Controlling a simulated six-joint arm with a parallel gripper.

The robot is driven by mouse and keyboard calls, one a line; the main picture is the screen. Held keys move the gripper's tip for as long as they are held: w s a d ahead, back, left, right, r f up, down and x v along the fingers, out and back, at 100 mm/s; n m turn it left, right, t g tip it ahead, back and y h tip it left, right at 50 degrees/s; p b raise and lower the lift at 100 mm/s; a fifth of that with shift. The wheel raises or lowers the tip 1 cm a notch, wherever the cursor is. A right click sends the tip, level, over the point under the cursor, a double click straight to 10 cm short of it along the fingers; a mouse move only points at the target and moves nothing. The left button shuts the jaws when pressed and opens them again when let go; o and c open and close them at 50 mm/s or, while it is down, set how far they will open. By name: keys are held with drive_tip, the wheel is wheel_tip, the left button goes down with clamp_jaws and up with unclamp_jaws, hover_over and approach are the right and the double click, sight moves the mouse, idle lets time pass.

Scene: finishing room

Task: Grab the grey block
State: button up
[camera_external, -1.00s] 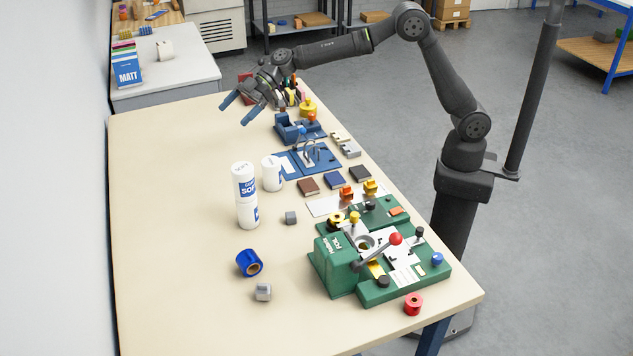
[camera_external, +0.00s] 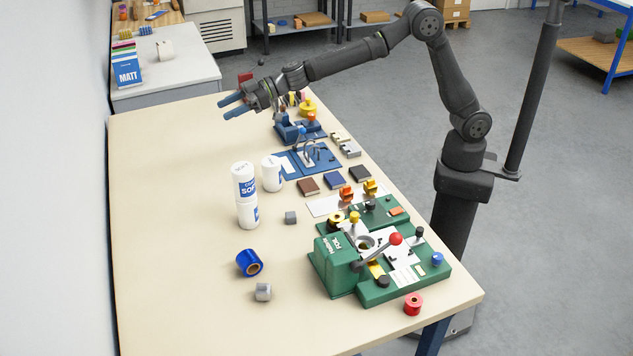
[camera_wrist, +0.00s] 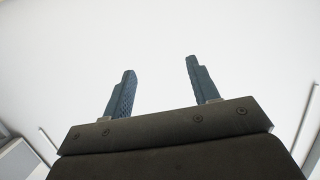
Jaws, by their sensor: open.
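Two small grey blocks lie on the cream table. One grey block (camera_external: 291,217) is near the middle, just right of the white bottles. The other grey block (camera_external: 263,292) is nearer the front, below the blue tape roll. I cannot tell which one the task means. My gripper (camera_external: 234,104) is over the far left part of the table, far from both blocks. Its blue fingers are apart and empty. In the wrist view, my gripper (camera_wrist: 158,85) points at a pale blank surface, and no block shows there.
A blue tape roll (camera_external: 249,262) lies near the front block. A green foiling machine (camera_external: 335,262) with a red-knobbed lever stands at the right. The table's left side is clear.

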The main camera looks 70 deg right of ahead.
drive_tip(key=s+f+m+g+h, duration=0.1)
drive_tip(key=s+f+m+h, duration=0.45)
drive_tip(key=s, duration=0.55)
drive_tip(key=n+g+h, duration=0.3)
drive_tip(key=g, duration=0.3)
approach(291, 214)
drive_tip(key=shift+m, duration=0.25)
wheel_tip(291, 214, down, 4)
drive_tip(key=shift+a+f, duration=0.1)
drive_tip(key=shift+a, duration=0.1)
drive_tip(key=shift+t+y, duration=0.25)
drive_tip(key=shift+t, duration=0.05)
drive_tip(key=shift+w+x, duration=0.2)
drive_tip(key=shift+x, duration=1.2)
drive_tip(key=shift+w+x, duration=0.15)
drive_tip(key=shift+x, duration=1.25)
drive_tip(key=shift+a+r, duration=0.1)
drive_tip(key=shift+r, duration=0.1)
clamp_jaws()
